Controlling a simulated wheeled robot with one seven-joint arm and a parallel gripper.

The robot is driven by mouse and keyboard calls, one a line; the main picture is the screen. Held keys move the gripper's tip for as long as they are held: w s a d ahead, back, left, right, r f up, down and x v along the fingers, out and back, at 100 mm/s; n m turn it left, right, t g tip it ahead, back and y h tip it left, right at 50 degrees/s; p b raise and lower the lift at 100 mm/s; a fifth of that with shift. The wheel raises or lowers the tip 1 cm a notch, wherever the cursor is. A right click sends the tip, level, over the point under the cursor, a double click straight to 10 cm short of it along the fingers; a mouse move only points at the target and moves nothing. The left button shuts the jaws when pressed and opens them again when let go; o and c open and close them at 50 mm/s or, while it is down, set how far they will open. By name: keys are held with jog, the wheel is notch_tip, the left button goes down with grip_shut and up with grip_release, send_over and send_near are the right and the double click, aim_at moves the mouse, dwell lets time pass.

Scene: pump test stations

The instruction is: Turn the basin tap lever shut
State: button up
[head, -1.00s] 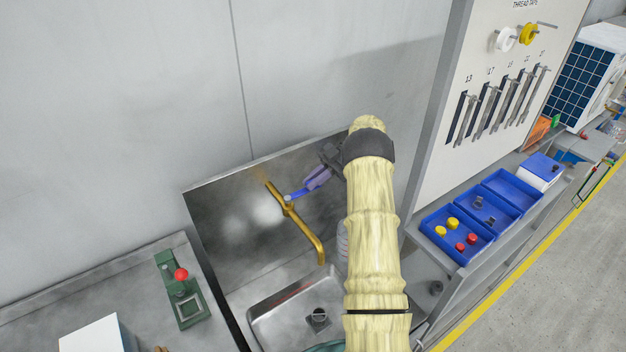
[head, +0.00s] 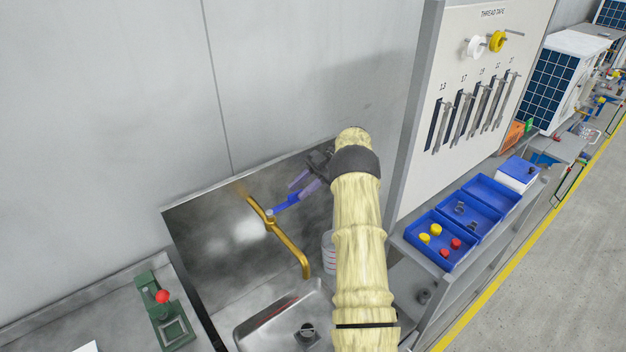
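The brass tap (head: 291,250) stands against the metal backsplash, its spout curving over the sink. Its blue lever (head: 285,204) points up and to the right from the tap body. My gripper (head: 299,190) is at the lever's outer end, with two purple fingers visibly apart. The lower finger overlaps the lever's outer part in the picture; I cannot tell whether it touches. No lever part shows clearly between the fingers. My arm hides the area right of the tap. Whether water runs cannot be made out.
The sink (head: 248,326) lies below the tap, with a pale container (head: 328,253) beside it. A green device with a red knob (head: 163,297) is at left. Blue bins (head: 432,262) and a tool panel (head: 437,170) stand to the right of my arm.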

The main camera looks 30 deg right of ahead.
jog(key=shift+p+v, duration=0.75)
jog(key=shift+v, duration=0.75)
jog(key=shift+p+v, duration=1)
jog(key=shift+v, duration=0.15)
jog(key=shift+f, duration=0.1)
